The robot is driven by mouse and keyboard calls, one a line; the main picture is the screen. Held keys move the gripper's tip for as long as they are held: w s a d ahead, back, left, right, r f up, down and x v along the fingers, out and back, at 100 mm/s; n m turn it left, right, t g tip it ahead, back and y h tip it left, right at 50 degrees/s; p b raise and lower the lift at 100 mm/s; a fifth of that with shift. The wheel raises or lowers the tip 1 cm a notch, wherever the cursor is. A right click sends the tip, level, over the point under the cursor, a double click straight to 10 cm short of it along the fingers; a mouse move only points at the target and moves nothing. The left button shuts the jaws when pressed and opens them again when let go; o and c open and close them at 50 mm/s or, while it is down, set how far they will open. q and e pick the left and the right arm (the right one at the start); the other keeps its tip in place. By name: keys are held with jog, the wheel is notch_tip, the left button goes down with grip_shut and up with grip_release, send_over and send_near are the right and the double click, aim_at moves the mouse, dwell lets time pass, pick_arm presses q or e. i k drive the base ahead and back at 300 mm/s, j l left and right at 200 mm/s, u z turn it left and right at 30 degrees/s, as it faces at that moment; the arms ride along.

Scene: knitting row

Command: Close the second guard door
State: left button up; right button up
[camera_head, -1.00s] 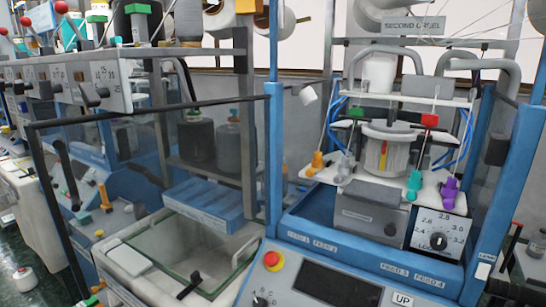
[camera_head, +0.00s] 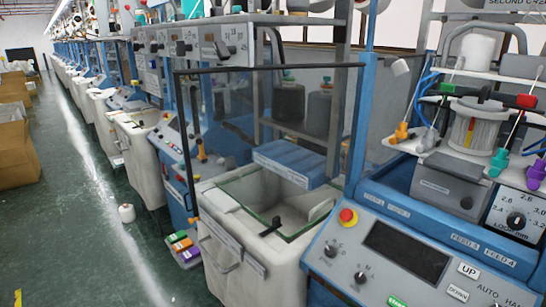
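The guard door (camera_head: 270,68) is a clear panel in a thin black frame. It stands open, swung out to the left from the blue post (camera_head: 362,130) of the nearest machine. Its free upright edge is at the left, above the aisle side. The neighbouring machine shows through the panel. The machine's opening at the right is uncovered, with white shelves, a white spool (camera_head: 476,132) and coloured clips in it. A sign (camera_head: 513,4) at the upper right, cut by the frame, begins with "SECOND". Neither of my grippers is in view.
A control panel (camera_head: 420,262) with a red button sits at the lower right. The green floor aisle (camera_head: 75,215) is open at the left, with cardboard boxes (camera_head: 15,150) and a white cone (camera_head: 127,213).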

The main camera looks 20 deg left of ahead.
aim_at(192, 88)
jog(key=k+l+z, duration=0.1)
jog(key=k+z, duration=0.25)
jog(key=k+l+z, duration=0.2)
jog(key=k+z, duration=0.2)
jog(key=k, duration=0.15)
jog(key=i+j+z, duration=0.1)
jog(key=j+z, duration=0.55)
jog(key=z, duration=0.2)
jog(key=j+z, duration=0.45)
jog(key=j, duration=0.65)
jog(key=k+j, duration=0.15)
jog(key=j, duration=1.2)
jog(key=k+j, duration=0.15)
jog(key=j, duration=0.55)
